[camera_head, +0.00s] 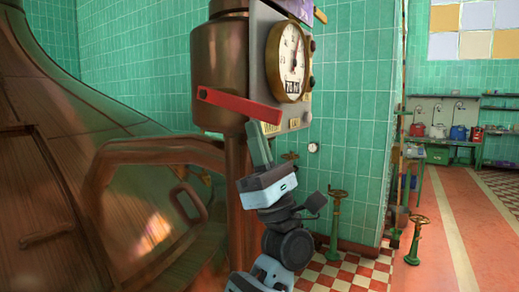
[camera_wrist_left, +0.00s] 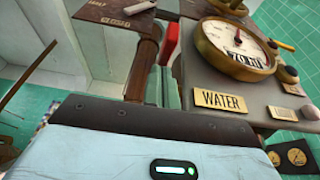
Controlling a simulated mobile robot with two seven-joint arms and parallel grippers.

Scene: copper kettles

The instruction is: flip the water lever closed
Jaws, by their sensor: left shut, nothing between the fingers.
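The red water lever (camera_head: 240,105) is a long bar on the copper cylinder's front, sloping slightly down to the right toward the gauge box. In the left wrist view the red lever (camera_wrist_left: 172,42) shows end-on, left of the gauge and above the gripper. A brass WATER plate (camera_wrist_left: 220,100) sits on the box; in the head view it is mostly hidden behind the lever's end. My left gripper (camera_head: 257,142) points up with its green fingers shut and empty, just below the lever's right end. Contact with the lever cannot be told. My right gripper is not in view.
A round brass gauge (camera_head: 287,60) is on the box above the lever's right end. A large copper kettle (camera_head: 75,190) fills the left side. Valve handwheels on stands (camera_head: 336,215) rise from the checkered floor. An open red walkway (camera_head: 450,225) lies right.

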